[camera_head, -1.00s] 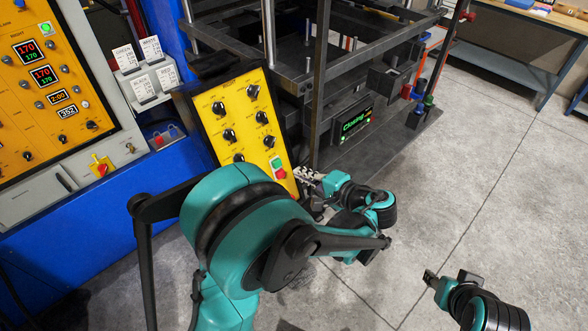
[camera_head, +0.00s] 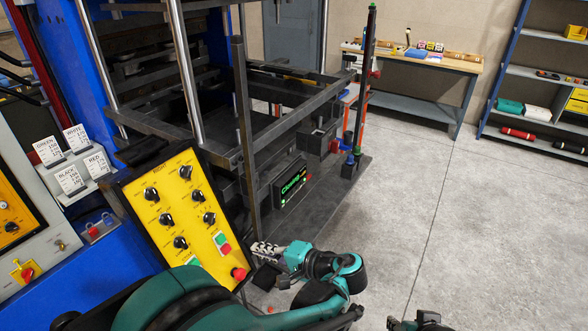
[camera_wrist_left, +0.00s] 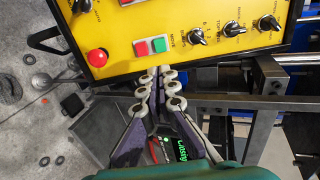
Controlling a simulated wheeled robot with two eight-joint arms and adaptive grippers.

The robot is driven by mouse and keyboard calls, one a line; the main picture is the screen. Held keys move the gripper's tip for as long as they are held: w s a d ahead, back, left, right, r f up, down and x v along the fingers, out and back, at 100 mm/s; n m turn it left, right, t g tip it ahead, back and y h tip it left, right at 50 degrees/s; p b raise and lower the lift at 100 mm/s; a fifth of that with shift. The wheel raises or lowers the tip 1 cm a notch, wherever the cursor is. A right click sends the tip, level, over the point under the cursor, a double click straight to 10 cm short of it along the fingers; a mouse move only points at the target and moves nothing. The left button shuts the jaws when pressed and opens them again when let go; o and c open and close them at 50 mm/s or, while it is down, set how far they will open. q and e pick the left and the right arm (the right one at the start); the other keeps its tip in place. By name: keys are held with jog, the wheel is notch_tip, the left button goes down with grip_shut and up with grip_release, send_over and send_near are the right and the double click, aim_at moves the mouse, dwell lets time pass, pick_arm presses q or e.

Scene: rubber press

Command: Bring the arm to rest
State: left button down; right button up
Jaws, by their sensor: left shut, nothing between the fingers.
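My left gripper (camera_head: 258,247) is shut and empty. It is beside the lower right edge of the yellow control panel (camera_head: 143,194), near its red mushroom button (camera_head: 238,273). In the left wrist view the shut fingertips (camera_wrist_left: 158,73) lie just below the panel's edge, near the green button (camera_wrist_left: 140,48) and red button (camera_wrist_left: 158,45). I cannot tell whether they touch the panel. My left arm's teal links (camera_head: 190,300) fill the bottom of the head view. My right gripper (camera_head: 393,322) shows only in part at the bottom edge, and its fingers are unclear.
The press frame (camera_head: 245,130) stands behind the panel, with a small display (camera_head: 292,186) showing green text. Label cards (camera_head: 75,160) are at the left. A workbench (camera_head: 420,62) and blue-framed shelves (camera_head: 545,75) stand at the back. The grey floor (camera_head: 480,220) at the right is clear.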

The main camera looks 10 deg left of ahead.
pick_arm(q)
jog(key=s+a+f+h+b, duration=0.3)
jog(key=s+a+f+h, duration=0.1)
jog(key=a+h, duration=0.1)
jog(key=s+d+f+n+t+h+b, duration=0.2)
jog(key=s+d+f+n+h+b, duration=0.1)
jog(key=s+h, duration=0.5)
jog(key=shift+s+d+f+n+b, duration=0.3)
jog(key=shift+s+d+f+n, duration=0.3)
jog(key=shift+n, duration=0.2)
jog(key=shift+f, duration=0.1)
dwell(5.8)
